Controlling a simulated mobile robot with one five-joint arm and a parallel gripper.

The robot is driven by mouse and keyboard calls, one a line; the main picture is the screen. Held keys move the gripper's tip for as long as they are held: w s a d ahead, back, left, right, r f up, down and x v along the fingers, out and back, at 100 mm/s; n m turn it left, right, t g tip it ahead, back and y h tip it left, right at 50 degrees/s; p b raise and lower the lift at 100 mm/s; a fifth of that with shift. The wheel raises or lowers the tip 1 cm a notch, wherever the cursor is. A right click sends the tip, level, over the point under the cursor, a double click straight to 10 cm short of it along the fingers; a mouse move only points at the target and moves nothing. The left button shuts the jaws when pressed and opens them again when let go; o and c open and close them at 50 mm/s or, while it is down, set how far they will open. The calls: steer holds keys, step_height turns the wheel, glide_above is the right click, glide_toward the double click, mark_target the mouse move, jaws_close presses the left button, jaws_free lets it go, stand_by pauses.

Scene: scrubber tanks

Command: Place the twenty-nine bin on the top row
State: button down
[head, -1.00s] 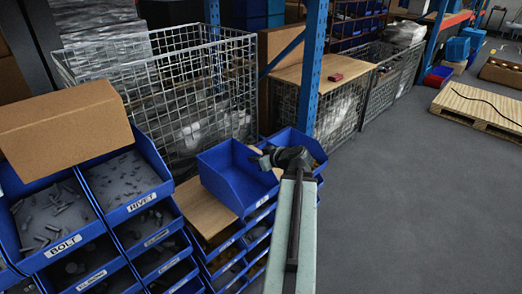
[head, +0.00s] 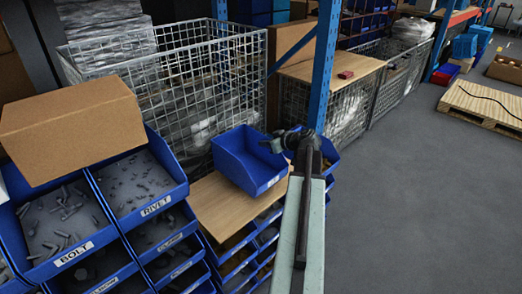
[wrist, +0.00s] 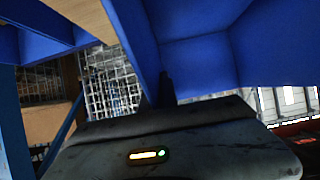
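The blue open-topped bin (head: 240,172) hangs slightly tilted in the head view, over a bare wooden board (head: 225,210) on the rack's top row. A small pale label shows on its front, too small to read. My gripper (head: 283,142) is at the bin's right wall and appears shut on it. In the wrist view the blue bin (wrist: 200,60) fills the upper part, with a dark finger (wrist: 166,92) against its wall; the other finger is hidden.
Top-row bins labelled BOLT (head: 60,225) and RIVET (head: 140,185) stand left, with a cardboard box (head: 72,128) on them. Another blue bin (head: 331,157) is right of my gripper. A wire cage (head: 180,95) and blue post (head: 325,65) stand behind.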

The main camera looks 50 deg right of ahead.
mark_target(266, 150)
step_height(266, 150, down, 4)
steer(key=b, duration=0.3)
steer(key=shift+s+d+b, duration=0.1)
steer(key=shift+b, duration=0.2)
steer(key=shift+a+r, duration=0.2)
steer(key=shift+r, duration=0.05)
steer(key=shift+f, duration=0.15)
steer(key=c, duration=1.6)
jaws_free()
steer(key=shift+c, duration=0.2)
